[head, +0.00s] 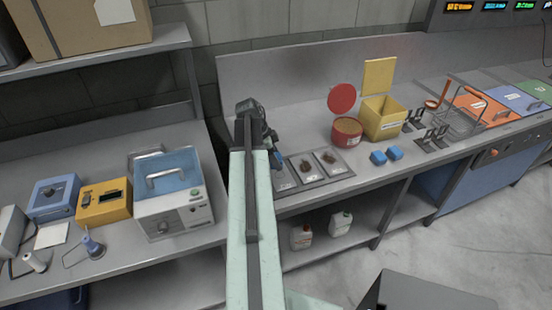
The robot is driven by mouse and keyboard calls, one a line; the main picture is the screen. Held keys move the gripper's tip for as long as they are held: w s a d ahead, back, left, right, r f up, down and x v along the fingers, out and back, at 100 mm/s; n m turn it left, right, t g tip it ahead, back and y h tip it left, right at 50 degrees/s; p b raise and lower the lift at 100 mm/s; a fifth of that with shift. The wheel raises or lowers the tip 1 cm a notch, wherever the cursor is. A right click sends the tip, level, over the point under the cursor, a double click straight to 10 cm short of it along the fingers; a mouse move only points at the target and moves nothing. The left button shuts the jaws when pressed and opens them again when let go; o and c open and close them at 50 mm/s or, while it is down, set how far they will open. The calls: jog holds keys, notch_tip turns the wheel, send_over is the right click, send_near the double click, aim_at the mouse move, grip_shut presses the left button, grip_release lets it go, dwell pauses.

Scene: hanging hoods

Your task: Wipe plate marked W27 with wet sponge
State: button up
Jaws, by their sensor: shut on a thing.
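A grey tray on the bench carries three plates in a row: a left plate (284,178), a middle plate (308,168) and a right plate (332,157). The middle and right plates show brown smears. Their small labels are too small to read, so I cannot tell which is W27. My gripper (278,160) is over the left end of the row, shut on a small blue thing that looks like a sponge. My arm partly hides it and the left plate. I cannot tell whether it touches the plate or is wet. Two blue sponges (378,158) (395,153) lie to the right.
A red tub (347,133) with its lid up and an open yellow box (384,120) stand behind the sponges. Black stands (430,138) and a wire rack (462,112) are further right. A water bath (172,195) stands on the left bench. Bottles (340,223) sit on the lower shelf.

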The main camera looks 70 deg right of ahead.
notch_tip(320, 180, up, 3)
jog(key=p, duration=0.3)
jog(key=shift+r, duration=0.1)
